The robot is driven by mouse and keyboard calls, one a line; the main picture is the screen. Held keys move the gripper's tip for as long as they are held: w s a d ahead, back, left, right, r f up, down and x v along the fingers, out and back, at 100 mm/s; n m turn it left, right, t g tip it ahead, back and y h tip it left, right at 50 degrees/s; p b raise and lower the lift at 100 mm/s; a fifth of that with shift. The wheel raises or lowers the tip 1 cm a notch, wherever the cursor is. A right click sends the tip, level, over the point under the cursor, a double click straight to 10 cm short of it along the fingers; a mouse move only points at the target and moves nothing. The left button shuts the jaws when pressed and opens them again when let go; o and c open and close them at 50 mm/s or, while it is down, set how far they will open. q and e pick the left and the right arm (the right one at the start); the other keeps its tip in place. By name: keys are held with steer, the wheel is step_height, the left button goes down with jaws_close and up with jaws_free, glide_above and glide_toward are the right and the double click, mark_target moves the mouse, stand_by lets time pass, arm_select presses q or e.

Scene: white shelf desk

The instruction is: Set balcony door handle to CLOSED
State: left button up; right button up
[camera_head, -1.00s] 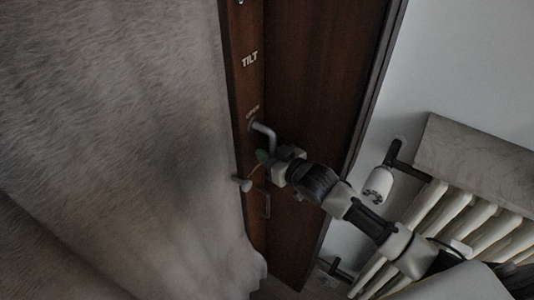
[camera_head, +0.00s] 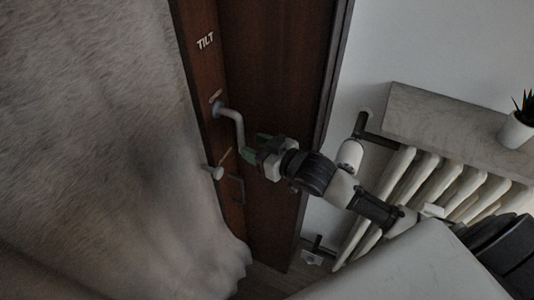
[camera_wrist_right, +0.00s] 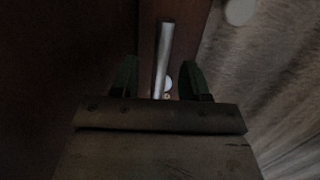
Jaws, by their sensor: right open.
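The grey metal balcony door handle (camera_head: 237,122) sits on the dark brown door. It sticks out from its pivot and its grip bends downward in the head view. My right gripper (camera_head: 257,146), with green fingers, is open at the lower end of the grip. In the right wrist view the handle (camera_wrist_right: 164,55) stands as a pale bar in the gap between the two fingers (camera_wrist_right: 160,82), with space on both sides. Contact cannot be told. A white TILT label (camera_head: 205,41) is above the handle. A smaller mark by the pivot is too small to read. My left gripper is out of view.
A grey curtain (camera_head: 90,150) hangs close on the left. A white radiator (camera_head: 460,185) with a shelf (camera_head: 430,110) and a potted plant (camera_head: 517,128) stand at the right.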

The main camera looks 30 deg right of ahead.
steer(key=shift+b+v, duration=0.3)
steer(key=shift+v, duration=1.9)
steer(key=s+f+m+g+h, duration=0.2)
steer(key=s+f+g+h, duration=0.3)
steer(key=s, duration=0.6)
steer(key=s+f+m+g+h, duration=0.2)
steer(key=s+f+g, duration=0.45)
steer(key=s, duration=0.45)
step_height(320, 180, down, 29)
steer(key=s, duration=0.2)
steer(key=s+d+f+g, duration=0.2)
steer(key=s+f, duration=1.2)
steer(key=s, duration=0.1)
steer(key=shift+n, duration=0.4)
